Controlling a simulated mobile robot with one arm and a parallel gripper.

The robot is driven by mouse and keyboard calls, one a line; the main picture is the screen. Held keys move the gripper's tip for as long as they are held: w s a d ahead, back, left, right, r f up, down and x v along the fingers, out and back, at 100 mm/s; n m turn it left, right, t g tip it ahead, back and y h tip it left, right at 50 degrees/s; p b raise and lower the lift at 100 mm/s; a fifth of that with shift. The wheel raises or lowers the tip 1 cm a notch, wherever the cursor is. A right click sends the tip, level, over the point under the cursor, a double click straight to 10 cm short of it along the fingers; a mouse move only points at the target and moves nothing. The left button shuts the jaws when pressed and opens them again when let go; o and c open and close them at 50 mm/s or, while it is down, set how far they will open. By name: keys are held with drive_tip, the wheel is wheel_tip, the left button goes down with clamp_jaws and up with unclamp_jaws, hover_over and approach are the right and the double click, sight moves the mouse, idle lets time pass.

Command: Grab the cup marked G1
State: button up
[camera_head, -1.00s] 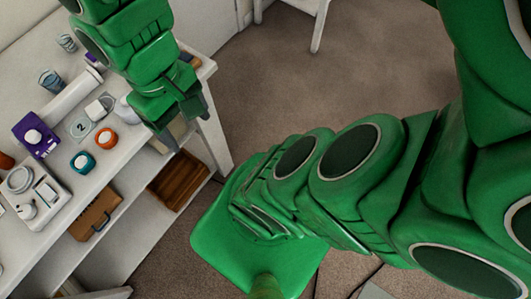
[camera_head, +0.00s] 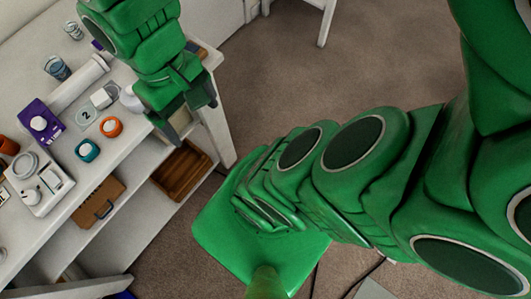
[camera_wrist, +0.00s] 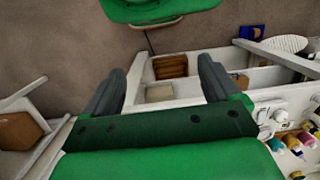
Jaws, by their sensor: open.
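Two clear bluish cups stand on the white tabletop at the upper left of the head view, a nearer one (camera_head: 57,68) and a smaller one (camera_head: 73,30) farther back. No G1 mark can be read on either. My gripper (camera_head: 186,112) is open and empty, pointing down by the table's right edge, to the right of both cups and apart from them. In the wrist view my gripper (camera_wrist: 160,88) shows its two dark fingers wide apart with nothing between them. I cannot make out either clear cup in the wrist view.
The table holds a purple box (camera_head: 40,125), a card marked 2 (camera_head: 86,115), a teal jar (camera_head: 87,150), an orange jar (camera_head: 111,127) and a white scale-like device (camera_head: 40,185). Below are a brown case (camera_head: 98,202) and a wooden tray (camera_head: 181,171). Carpet (camera_head: 290,70) is open to the right.

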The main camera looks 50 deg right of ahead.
drive_tip(key=w+a+m+y, duration=0.5)
drive_tip(key=w+a, duration=0.5)
drive_tip(key=w, duration=0.4)
drive_tip(key=m+t+y, duration=0.3)
drive_tip(key=m+y, duration=0.3)
drive_tip(key=m, duration=0.5)
hover_over(59, 57)
drive_tip(key=s+a, duration=0.5)
drive_tip(key=s, duration=0.8)
wheel_tip(59, 57, down, 4)
drive_tip(key=w+d+f+m+t, duration=0.1)
drive_tip(key=w+d+f+m, duration=0.1)
drive_tip(key=w, duration=0.2)
drive_tip(key=w+d+f+m+t, duration=0.2)
drive_tip(key=w+d+f+m, duration=0.1)
drive_tip(key=w, duration=0.1)
drive_tip(key=w+d+f+m+t, duration=0.1)
drive_tip(key=w+d+f+m, duration=0.1)
drive_tip(key=w+f, duration=0.1)
drive_tip(key=shift+w+d+f+y, duration=0.2)
drive_tip(key=shift+w+f+y, duration=0.05)
drive_tip(key=shift+w+y, duration=0.15)
drive_tip(key=shift+x, duration=3.9)
drive_tip(key=shift+w+r, duration=0.1)
drive_tip(key=shift+r, duration=0.05)
drive_tip(key=c, duration=1.1)
